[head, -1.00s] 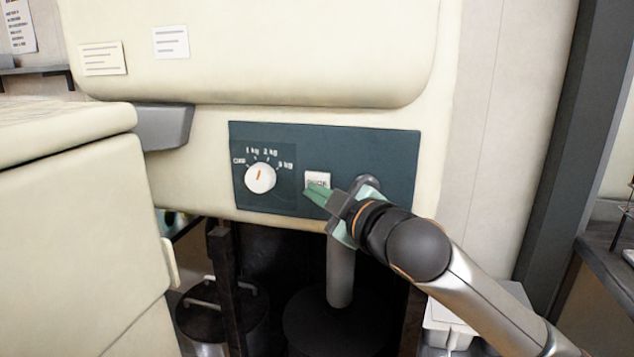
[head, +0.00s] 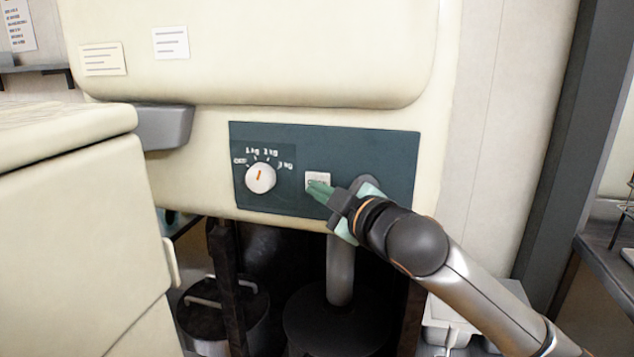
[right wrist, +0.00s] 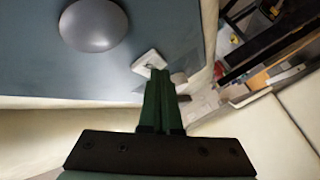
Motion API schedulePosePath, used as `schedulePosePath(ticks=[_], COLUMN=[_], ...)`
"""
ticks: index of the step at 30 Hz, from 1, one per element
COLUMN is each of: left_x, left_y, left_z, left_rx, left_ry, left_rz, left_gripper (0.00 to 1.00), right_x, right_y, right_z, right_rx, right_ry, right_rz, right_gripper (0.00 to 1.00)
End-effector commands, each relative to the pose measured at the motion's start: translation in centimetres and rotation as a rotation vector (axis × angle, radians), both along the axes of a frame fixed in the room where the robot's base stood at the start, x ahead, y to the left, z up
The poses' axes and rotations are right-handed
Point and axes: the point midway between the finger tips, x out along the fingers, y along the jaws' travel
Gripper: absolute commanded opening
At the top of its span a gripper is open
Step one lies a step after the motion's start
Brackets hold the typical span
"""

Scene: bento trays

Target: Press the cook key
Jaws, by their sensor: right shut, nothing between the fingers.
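The white square cook key (head: 317,180) sits on the dark blue-grey panel (head: 385,150) of the cream machine, right of the dial. My right gripper (head: 313,187) is shut and empty, its green fingertips over the lower part of the key in the head view. In the right wrist view the shut fingers (right wrist: 159,75) point at the white key (right wrist: 149,61), with the tips at its lower edge. Whether they touch it I cannot tell. The fingertips hide part of the key's lettering. My left gripper is not in view.
A white dial (head: 260,177) with an orange mark is left of the key. A round grey knob (right wrist: 93,25) is on the panel, partly behind my gripper in the head view. Below are a lidded pot (head: 225,305) and a grey pipe (head: 340,275).

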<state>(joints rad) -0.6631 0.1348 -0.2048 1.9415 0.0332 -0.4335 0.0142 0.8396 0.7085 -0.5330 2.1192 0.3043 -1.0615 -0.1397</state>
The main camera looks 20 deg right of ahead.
Motion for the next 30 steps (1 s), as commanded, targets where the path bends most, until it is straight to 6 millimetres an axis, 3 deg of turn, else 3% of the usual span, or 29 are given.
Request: schedulePosePath(ticks=[17,30], left_x=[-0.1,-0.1], left_y=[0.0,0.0], left_z=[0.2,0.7], left_rx=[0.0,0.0], left_ry=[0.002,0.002], left_rz=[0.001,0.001], left_gripper=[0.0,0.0], right_x=[0.3,-1.1], right_y=[-0.3,0.7], right_z=[0.0,0.0], right_rx=[0.0,0.001], right_ry=[0.001,0.002], right_rz=[-0.003,0.0], right_gripper=[0.0,0.0])
